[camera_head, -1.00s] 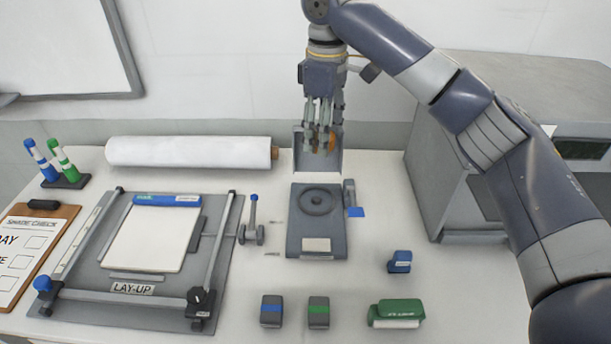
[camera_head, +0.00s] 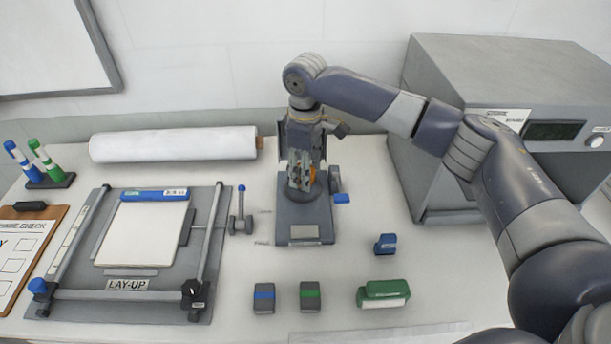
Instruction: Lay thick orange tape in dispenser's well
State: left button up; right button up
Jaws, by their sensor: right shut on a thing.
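The orange tape (camera_head: 312,175) shows as a small orange patch between the fingers of my right gripper (camera_head: 301,182). The gripper is shut on it and points down. The grey dispenser (camera_head: 305,222) stands on the table below, with its round well under the gripper. The gripper and tape hide most of the well, so I cannot tell whether the tape touches it. The dispenser's raised lid stands behind, mostly hidden by my arm. My left gripper is not in view.
A blue-tipped lever (camera_head: 341,198) sits at the dispenser's right side. A small handled roller (camera_head: 241,222) stands to its left, beside the lay-up board (camera_head: 215,270). Blue (camera_head: 385,244) and green (camera_head: 384,294) items lie front right. A grey press (camera_head: 440,150) stands at the right.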

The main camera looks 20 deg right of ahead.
notch_tip(320, 180, down, 3)
jog(key=shift+r+p, duration=0.2)
jog(key=shift+p, duration=0.1)
jog(key=shift+f, duration=0.35)
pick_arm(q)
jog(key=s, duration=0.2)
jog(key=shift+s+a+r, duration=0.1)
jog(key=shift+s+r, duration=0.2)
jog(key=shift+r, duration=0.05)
